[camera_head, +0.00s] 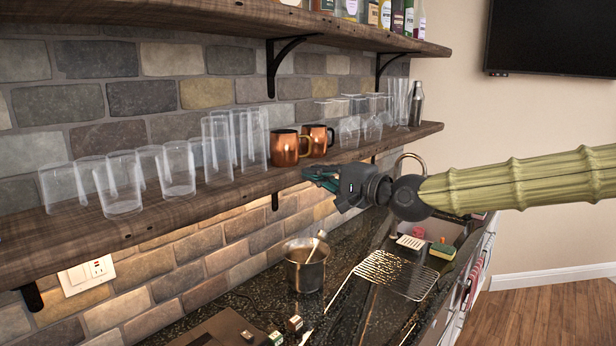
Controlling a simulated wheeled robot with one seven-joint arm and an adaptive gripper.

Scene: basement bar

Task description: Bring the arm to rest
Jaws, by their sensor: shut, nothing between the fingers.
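My gripper (322,178) is in the middle of the head view, on the end of my arm (520,183), which reaches in from the right. It points left, toward the lower wooden shelf (250,188), just in front of the shelf's edge and below two copper mugs. The fingers are shut with nothing seen between them. I cannot tell whether the fingertips touch the shelf edge.
Copper mugs (285,148) and several clear glasses (122,180) stand on the lower shelf. Below, a dark counter (255,290) holds a metal pot (305,268) and a wire rack (397,273). Open floor (555,315) lies at the lower right.

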